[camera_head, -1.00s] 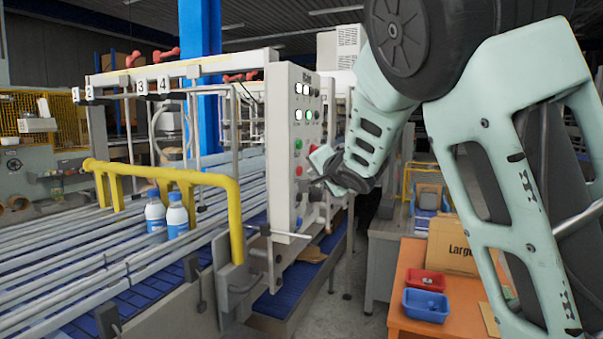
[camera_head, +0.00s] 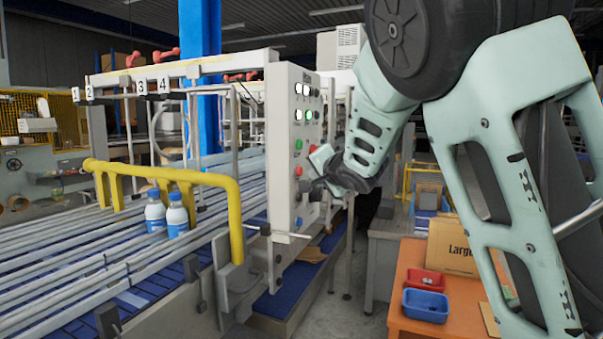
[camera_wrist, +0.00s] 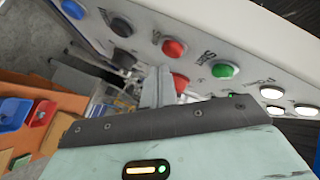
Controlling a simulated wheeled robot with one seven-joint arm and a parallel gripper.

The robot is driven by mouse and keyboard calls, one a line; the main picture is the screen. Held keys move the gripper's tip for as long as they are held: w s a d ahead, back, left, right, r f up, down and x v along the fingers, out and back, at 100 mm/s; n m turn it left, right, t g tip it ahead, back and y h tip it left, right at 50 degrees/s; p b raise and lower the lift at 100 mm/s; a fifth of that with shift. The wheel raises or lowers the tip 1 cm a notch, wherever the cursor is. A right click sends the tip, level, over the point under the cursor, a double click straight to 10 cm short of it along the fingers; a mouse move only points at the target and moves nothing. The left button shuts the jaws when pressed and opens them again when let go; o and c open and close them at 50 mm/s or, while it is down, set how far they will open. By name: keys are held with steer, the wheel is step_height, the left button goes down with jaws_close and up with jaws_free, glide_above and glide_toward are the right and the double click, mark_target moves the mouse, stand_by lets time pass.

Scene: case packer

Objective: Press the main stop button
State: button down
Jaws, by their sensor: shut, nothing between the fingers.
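The white control panel (camera_head: 283,150) stands at the end of the conveyor and carries buttons and lamps. In the wrist view it shows a red button (camera_wrist: 174,48), a green button (camera_wrist: 225,69), a black one (camera_wrist: 121,27) and a blue one (camera_wrist: 72,9). A second red button (camera_wrist: 180,82) is partly hidden behind my fingers. I cannot read which red one is the main stop. My gripper (camera_wrist: 163,72) is shut and empty, its tips close to the panel face beside the second red button. Contact cannot be told. The head view shows my gripper (camera_head: 314,186) at the panel's lower right.
A yellow rail (camera_head: 180,175) and two bottles (camera_head: 177,215) are left of the panel. An orange table (camera_head: 410,275) with a blue bin (camera_head: 426,305), a red bin (camera_head: 428,281) and a cardboard box (camera_head: 450,245) stands at the right.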

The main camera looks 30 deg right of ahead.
steer(key=shift+w+a, duration=0.25)
steer(key=shift+w, duration=0.1)
steer(key=shift+w+a, duration=0.35)
steer(key=shift+w, duration=0.05)
stand_by(1.2)
steer(key=shift+s+d, duration=0.55)
steer(key=shift+s, duration=0.2)
steer(key=shift+s+d, duration=0.8)
steer(key=shift+s, duration=0.2)
steer(key=shift+s+d, duration=0.75)
steer(key=shift+s, duration=0.25)
